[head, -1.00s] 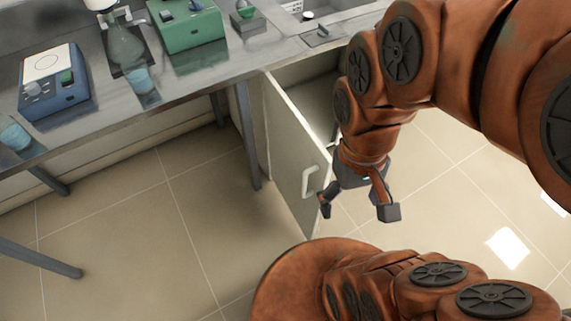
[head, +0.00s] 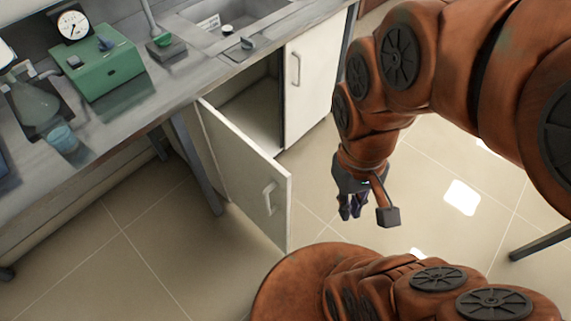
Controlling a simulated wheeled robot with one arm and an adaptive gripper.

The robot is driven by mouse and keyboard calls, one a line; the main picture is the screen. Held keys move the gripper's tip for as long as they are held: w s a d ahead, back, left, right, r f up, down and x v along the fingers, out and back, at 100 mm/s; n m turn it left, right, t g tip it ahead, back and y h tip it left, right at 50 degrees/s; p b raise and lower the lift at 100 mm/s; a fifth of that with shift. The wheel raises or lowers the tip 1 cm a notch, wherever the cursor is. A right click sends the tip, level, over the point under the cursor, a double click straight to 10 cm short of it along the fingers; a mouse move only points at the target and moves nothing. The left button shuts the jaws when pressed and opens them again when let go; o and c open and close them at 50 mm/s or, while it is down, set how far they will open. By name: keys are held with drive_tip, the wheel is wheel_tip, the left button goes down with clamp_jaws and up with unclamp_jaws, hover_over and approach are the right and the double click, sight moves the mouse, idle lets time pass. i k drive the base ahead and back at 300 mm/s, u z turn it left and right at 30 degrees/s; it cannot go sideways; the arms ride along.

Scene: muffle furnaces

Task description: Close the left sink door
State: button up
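The left sink door (head: 238,170) is a white panel standing open, swung out from the cabinet under the sink. Its handle (head: 268,198) is on the face turned toward me, near the free edge. The dark cabinet opening (head: 252,112) shows behind it. My gripper (head: 351,208) hangs to the right of the door's free edge, apart from it. Its dark fingers are close together, with nothing seen between them. The right sink door (head: 308,80) is closed, with its own handle (head: 296,68).
The sink (head: 235,22) is set in a grey bench above the doors. A green device with a dial (head: 100,70), a flask (head: 32,100) and a beaker (head: 62,137) stand on the bench. A bench leg (head: 197,165) is left of the door.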

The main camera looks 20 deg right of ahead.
sight(259, 186)
drive_tip(key=z, duration=0.15)
drive_tip(key=k, duration=1.1)
drive_tip(key=u, duration=1.7)
drive_tip(key=i, duration=0.5)
drive_tip(key=u, duration=0.05)
